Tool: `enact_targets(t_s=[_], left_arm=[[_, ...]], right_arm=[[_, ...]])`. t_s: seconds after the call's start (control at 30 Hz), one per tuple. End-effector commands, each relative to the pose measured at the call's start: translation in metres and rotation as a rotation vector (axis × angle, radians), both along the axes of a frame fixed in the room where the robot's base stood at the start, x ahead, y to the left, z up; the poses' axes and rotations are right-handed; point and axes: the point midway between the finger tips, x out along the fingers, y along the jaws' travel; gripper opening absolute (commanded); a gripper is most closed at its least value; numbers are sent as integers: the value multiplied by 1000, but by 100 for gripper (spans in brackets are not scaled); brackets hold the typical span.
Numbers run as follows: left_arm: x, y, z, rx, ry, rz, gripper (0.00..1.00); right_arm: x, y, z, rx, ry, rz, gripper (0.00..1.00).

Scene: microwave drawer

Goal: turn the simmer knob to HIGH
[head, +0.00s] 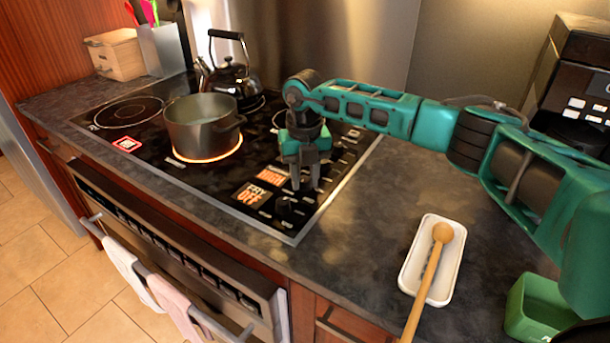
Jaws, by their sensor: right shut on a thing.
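My right gripper (305,180) points down over the control strip at the right side of the black cooktop (150,167). It is shut on the simmer knob, which its fingers mostly hide. Just left of the fingers is an orange-lettered display (270,177) whose lower word looks like HIGH; its upper word is too small to read surely. A second display (252,194) in front of it reads FRY OFF, beside another dark knob (290,206). My left gripper is not in view.
A dark pot (203,128) stands on a glowing burner left of my gripper. A black kettle (231,80) stands behind it. On the right counter are a white tray (443,290) with a wooden spoon (433,262) and a green container (535,308). The counter between is clear.

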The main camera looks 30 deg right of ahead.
Motion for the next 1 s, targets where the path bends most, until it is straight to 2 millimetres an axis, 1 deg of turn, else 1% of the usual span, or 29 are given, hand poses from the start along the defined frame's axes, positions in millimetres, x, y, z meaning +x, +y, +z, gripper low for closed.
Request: enact_targets(t_s=[0.2, 0.5, 0.73, 1.0], left_arm=[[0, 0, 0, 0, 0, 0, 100], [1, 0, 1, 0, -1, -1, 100], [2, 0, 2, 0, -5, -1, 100], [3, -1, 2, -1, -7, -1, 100]], right_arm=[[1, 0, 1, -1, -2, -198, 0], [1, 1, 1, -1, -2, -405, 0], [1, 1, 1, -1, -2, -492, 0], [1, 1, 1, -1, -2, -524, 0]])
